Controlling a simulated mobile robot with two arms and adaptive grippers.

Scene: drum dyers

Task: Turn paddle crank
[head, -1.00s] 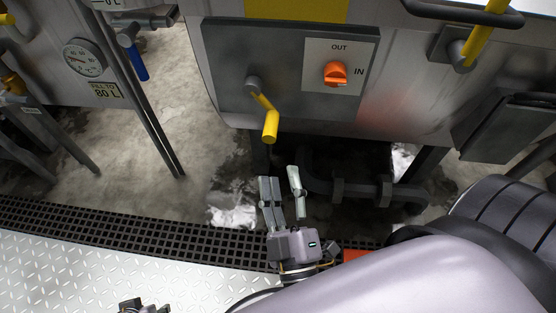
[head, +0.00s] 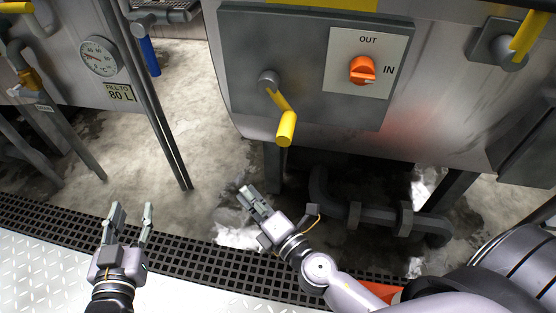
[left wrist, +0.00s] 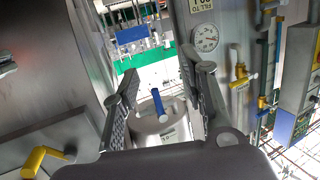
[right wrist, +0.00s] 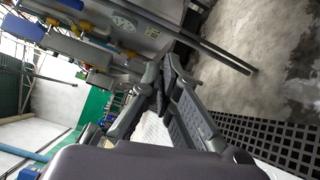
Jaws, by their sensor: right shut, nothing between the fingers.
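The paddle crank has a yellow handle (head: 286,127) on a yellow arm that runs down and right from a grey hub on the dark panel (head: 240,45). The yellow handle also shows at the lower left of the left wrist view (left wrist: 36,160). My right gripper (head: 246,192) is shut and empty, below and left of the handle, apart from it. Its fingertips meet in the right wrist view (right wrist: 162,68). My left gripper (head: 131,208) is open and empty, farther left and lower, with its fingers pointing up in the picture.
An orange knob (head: 362,70) marked OUT and IN sits right of the crank. A grey pipe (head: 375,216) runs low under the drum. A dial gauge (head: 100,57) and a thin metal leg (head: 150,110) stand left. The floor between the leg and the crank is clear.

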